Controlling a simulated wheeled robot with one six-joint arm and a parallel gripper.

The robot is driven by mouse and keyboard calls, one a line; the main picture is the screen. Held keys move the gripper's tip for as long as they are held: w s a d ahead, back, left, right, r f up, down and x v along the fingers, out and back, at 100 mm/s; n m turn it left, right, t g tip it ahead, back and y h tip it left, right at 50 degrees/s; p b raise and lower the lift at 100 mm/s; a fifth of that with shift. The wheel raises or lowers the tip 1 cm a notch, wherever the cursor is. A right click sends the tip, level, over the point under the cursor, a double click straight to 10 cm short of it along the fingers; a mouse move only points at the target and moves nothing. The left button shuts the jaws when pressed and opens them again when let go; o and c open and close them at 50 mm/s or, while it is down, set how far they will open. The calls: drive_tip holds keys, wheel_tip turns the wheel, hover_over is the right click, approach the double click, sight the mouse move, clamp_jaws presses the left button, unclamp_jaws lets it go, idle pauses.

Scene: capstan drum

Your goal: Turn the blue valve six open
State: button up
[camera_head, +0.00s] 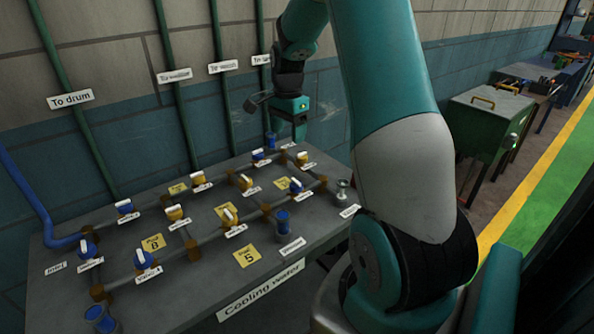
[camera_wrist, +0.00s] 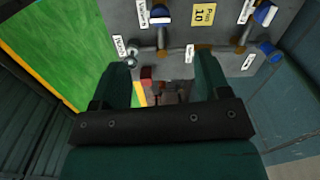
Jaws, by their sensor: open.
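Several blue valves with white handles sit on the pipework of the grey table, among them a front one (camera_head: 146,261), a left one (camera_head: 87,249), a back-left one (camera_head: 124,208), a right one (camera_head: 295,186) and a far one (camera_head: 258,155). My gripper (camera_head: 300,132) is above the table's far right end, apart from the valves. In the wrist view my gripper (camera_wrist: 161,84) is open and empty between its fingers. A blue valve (camera_wrist: 265,14) shows there at upper right.
Yellow valves such as one (camera_head: 174,213) share the grey table (camera_head: 180,300). Blue cylinders (camera_head: 282,222) and a metal knob (camera_head: 343,188) stand near its edges. The wall with green pipes (camera_head: 70,100) rises behind. A green box (camera_head: 490,120) stands to the right, beside open floor.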

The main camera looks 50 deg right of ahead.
sight(296, 181)
drive_tip(key=shift+m, duration=0.7)
drive_tip(key=d+f+p, duration=0.1)
drive_tip(key=f, duration=0.5)
drive_tip(key=f+p, duration=0.1)
drive_tip(key=f, duration=0.5)
drive_tip(key=d+f+p, duration=0.1)
drive_tip(key=f, duration=0.5)
drive_tip(key=shift+s+d+p, duration=0.25)
drive_tip(key=shift+d+p, duration=0.05)
drive_tip(key=shift+p, duration=0.05)
drive_tip(key=c, duration=0.9)
